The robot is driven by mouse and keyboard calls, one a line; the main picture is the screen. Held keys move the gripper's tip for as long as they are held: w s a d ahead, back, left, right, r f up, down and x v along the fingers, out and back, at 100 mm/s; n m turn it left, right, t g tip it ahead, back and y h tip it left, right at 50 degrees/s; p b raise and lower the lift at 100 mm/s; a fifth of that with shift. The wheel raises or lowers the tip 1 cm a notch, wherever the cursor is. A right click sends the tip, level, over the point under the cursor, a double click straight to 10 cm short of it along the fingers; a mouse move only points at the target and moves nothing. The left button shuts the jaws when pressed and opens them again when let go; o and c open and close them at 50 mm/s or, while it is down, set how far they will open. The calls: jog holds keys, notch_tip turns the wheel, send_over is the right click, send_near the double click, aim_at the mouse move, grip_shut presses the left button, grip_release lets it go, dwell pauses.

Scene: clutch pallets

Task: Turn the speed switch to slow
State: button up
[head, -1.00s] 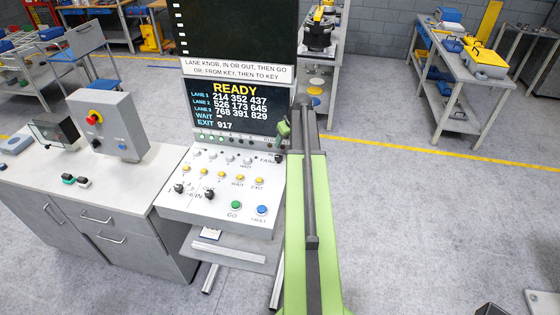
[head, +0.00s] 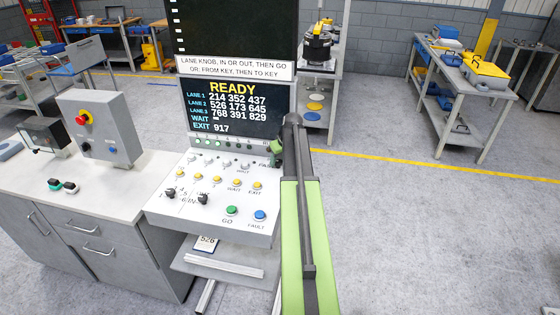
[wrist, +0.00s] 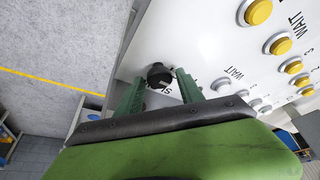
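The speed switch (wrist: 159,75) is a small black knob on the white sloping panel (wrist: 205,45). In the wrist view, part of a label starting "SL" shows beside it, partly covered by a finger. My gripper (wrist: 160,84) is open, with its two green fingers on either side of the knob; I cannot tell whether they touch it. In the head view, my gripper (head: 277,149) is at the panel's upper right edge, by the partly covered "FAST" label. The switch itself is hidden there by my gripper and arm.
The panel carries yellow buttons (head: 236,182), black knobs (head: 203,198), a green GO button (head: 231,211) and a blue FAULT button (head: 260,215). The screen (head: 236,107) above reads READY. A grey control box (head: 100,127) stands on the left bench. Floor to the right is clear.

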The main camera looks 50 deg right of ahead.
grip_shut()
jog(key=shift+d, duration=0.25)
jog(key=shift+a, duration=0.2)
jog(key=shift+a+m, duration=0.1)
jog(key=shift+m, duration=0.4)
jog(key=m, duration=0.2)
jog(key=m+h, duration=0.1)
jog(key=shift+w+a+m+g+h, duration=0.1)
jog(key=shift+a+m+g+h, duration=0.1)
jog(key=shift+m+g+h, duration=0.15)
jog(key=m+g+h, duration=0.1)
jog(key=m, duration=0.2)
jog(key=shift+w+m, duration=0.1)
jog(key=shift+m, duration=0.25)
jog(key=shift+w+a+m+g+h, duration=0.15)
jog(key=shift+m+g, duration=0.15)
jog(key=shift+m, duration=0.5)
jog(key=shift+s+m+g+h, duration=0.1)
jog(key=shift+m+g, duration=0.15)
jog(key=shift+m, duration=0.85)
